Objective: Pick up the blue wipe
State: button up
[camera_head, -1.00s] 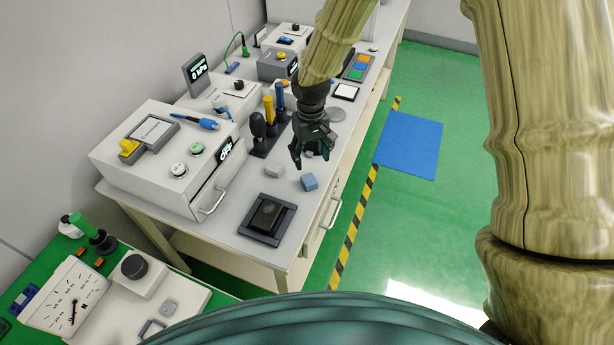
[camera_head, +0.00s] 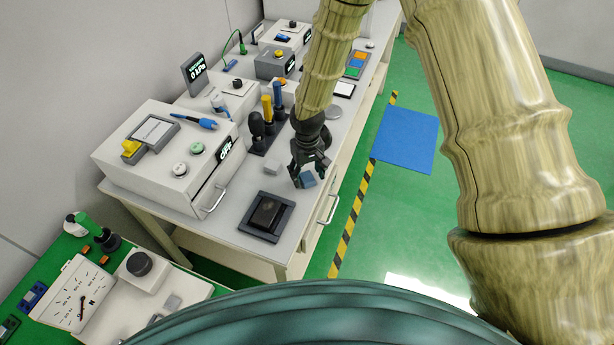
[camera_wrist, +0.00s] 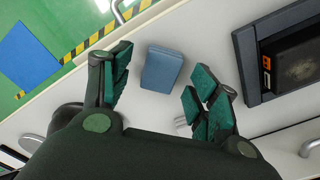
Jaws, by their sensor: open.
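The blue wipe (camera_head: 309,179) is a small blue block near the front edge of the white bench. My gripper (camera_head: 309,178) is just above it in the head view and hides part of it. In the wrist view the blue wipe (camera_wrist: 162,69) lies ahead between the two spread fingers, apart from both. My gripper (camera_wrist: 165,85) is open and empty there. A small grey-white block (camera_head: 273,168) lies just left of my gripper in the head view.
A dark square tray with a black block (camera_head: 266,215) sits nearby; its frame (camera_wrist: 246,65) shows in the wrist view. A holder with upright tools (camera_head: 265,135) stands behind left. A white box (camera_head: 165,165) is further left. Open green floor lies right of the bench.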

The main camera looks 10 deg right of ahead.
jog(key=shift+f, duration=0.6)
jog(key=c, duration=1)
jog(key=shift+o, duration=0.2)
jog(key=shift+r, duration=0.1)
jog(key=shift+r+b, duration=0.65)
jog(key=shift+r, duration=0.5)
jog(key=s+r+b, duration=0.1)
jog(key=s+b, duration=0.1)
jog(key=s, duration=0.6)
jog(key=s+d+r+b, duration=0.1)
jog(key=s+b, duration=0.2)
jog(key=s, duration=0.5)
jog(key=shift+d+r, duration=0.15)
jog(key=shift+r, duration=0.15)
jog(key=shift+o, duration=0.5)
